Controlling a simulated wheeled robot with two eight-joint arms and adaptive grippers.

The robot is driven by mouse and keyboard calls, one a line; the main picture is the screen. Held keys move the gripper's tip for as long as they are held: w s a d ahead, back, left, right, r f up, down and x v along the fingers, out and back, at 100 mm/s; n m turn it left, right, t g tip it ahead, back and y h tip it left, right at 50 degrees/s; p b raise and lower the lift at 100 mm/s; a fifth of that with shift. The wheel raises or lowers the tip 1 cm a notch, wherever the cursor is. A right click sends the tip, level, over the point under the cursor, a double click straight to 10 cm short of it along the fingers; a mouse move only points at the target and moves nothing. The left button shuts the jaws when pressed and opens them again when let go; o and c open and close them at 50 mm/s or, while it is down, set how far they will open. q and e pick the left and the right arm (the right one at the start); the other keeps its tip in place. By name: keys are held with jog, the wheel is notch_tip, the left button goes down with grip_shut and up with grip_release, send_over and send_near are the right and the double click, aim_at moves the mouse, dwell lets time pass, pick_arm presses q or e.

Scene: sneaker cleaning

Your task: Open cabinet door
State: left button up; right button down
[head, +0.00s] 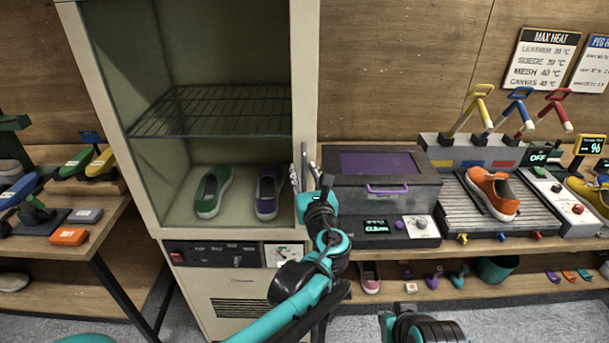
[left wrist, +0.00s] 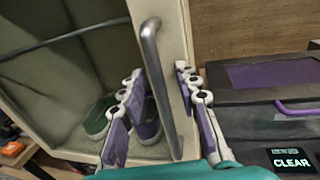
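The tall cream cabinet (head: 305,60) has a glass door that looks shut, with a green shoe (head: 212,192) and a purple shoe (head: 267,194) inside below a wire rack (head: 215,110). The door's grey vertical bar handle (left wrist: 153,75) is on its right side; in the head view it is partly hidden by my gripper. My left gripper (head: 306,172) is at the handle. In the left wrist view its open fingers (left wrist: 160,115) stand on either side of the handle's lower part, with gaps visible. My right gripper is not in view; only a piece of that arm shows at the bottom.
Right of the cabinet, close to my left gripper, is a dark box with a purple lid window and handle (head: 387,189). An orange sneaker (head: 492,193) sits on a ribbed bench farther right. A table with shoes and an orange block (head: 69,236) stands left.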

pick_arm(q)
grip_shut()
